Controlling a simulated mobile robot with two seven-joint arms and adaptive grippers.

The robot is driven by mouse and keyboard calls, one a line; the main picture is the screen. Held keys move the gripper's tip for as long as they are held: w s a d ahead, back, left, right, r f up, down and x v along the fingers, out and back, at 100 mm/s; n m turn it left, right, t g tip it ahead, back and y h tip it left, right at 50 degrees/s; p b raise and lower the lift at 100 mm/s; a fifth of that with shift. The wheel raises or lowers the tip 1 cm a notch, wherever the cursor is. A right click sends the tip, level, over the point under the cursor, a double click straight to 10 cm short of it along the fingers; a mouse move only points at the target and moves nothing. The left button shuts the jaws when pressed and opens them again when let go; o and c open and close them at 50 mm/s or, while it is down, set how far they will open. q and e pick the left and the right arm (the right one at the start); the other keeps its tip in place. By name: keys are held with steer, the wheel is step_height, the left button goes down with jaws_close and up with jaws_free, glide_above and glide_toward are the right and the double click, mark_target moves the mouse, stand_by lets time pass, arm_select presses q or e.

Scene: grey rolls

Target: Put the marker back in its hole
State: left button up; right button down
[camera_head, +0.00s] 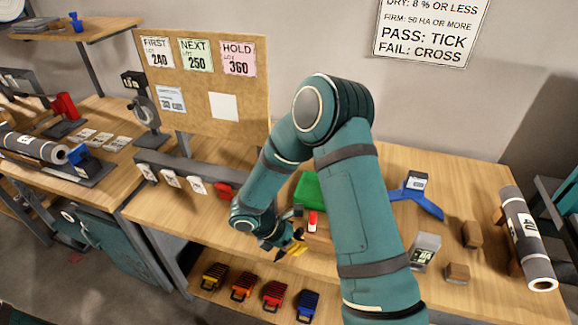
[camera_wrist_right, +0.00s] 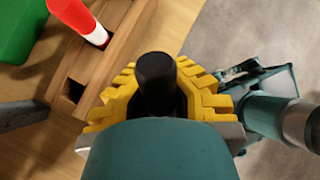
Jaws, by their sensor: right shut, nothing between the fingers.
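A red and white marker (camera_wrist_right: 82,22) stands in a wooden block (camera_wrist_right: 85,65); it also shows in the head view (camera_head: 312,222). A dark square hole (camera_wrist_right: 73,91) in the block is empty. My right gripper (camera_head: 297,248), with yellow fingers, is shut at the table's front edge, beside the block. In the right wrist view, a dark rounded piece (camera_wrist_right: 157,82) shows amid the yellow fingers; I cannot tell what it is. My left gripper is not in view.
A green box (camera_head: 308,189) lies behind the block. A blue stand (camera_head: 415,200), a grey device (camera_head: 425,251), brown blocks (camera_head: 471,234) and a grey roll (camera_head: 526,238) are to the right. Several coloured items (camera_head: 272,296) sit on the shelf below.

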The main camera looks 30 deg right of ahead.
arm_select(q)
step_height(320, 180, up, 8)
steer(key=p, duration=0.6)
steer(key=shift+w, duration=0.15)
arm_select(e)
steer(key=w+d+r+n+t+h, duration=0.1)
steer(key=w+r+n+t+h, duration=0.1)
steer(key=w+r+n+t, duration=0.1)
steer(key=w+d+r+n+t+h, duration=0.2)
steer(key=w+r+n+t, duration=0.2)
steer(key=r, duration=0.5)
steer(key=w+t, duration=0.2)
steer(key=w, duration=0.1)
steer(key=shift+w+d+r+h, duration=0.2)
steer(key=shift+w+d+h, duration=0.1)
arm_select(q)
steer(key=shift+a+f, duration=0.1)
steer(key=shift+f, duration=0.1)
